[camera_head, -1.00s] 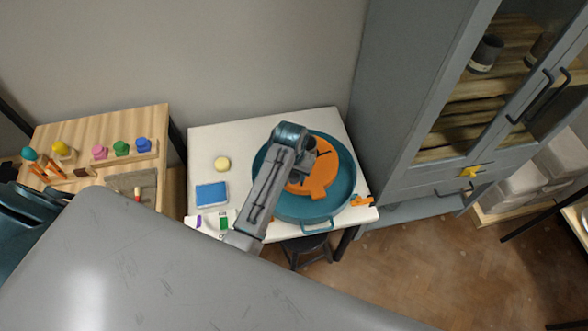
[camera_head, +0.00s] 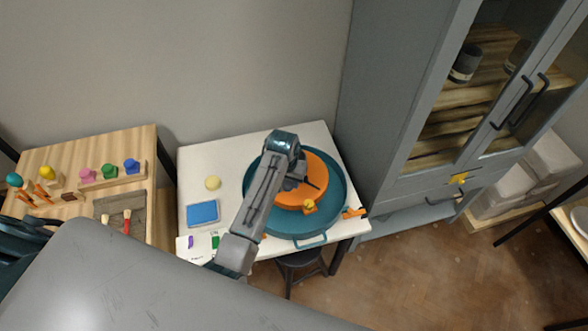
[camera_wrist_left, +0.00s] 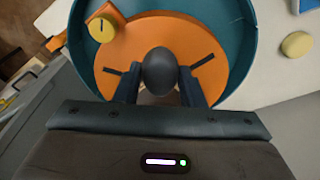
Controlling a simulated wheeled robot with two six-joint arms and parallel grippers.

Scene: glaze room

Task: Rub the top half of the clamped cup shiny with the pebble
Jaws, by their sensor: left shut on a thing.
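My left gripper (camera_head: 301,186) is over the orange disc (camera_head: 318,168) inside the teal basin (camera_head: 339,205). In the left wrist view its fingers (camera_wrist_left: 160,88) are shut on a dark, smooth, egg-shaped pebble (camera_wrist_left: 161,70). The orange disc (camera_wrist_left: 212,62) lies behind the pebble, with dark bars to either side. I cannot make out the clamped cup; the gripper and pebble may hide it. Whether the pebble touches anything is unclear. A yellow knob (camera_wrist_left: 102,29) is on an orange tab at the disc's edge. My right gripper is not in view.
The white table holds a yellow round thing (camera_head: 212,183), a blue pad (camera_head: 203,213) and an orange-and-dark thing (camera_head: 354,213). A wooden table (camera_head: 85,155) with tools and coloured knobs stands left. A grey cabinet (camera_head: 400,150) stands close on the right.

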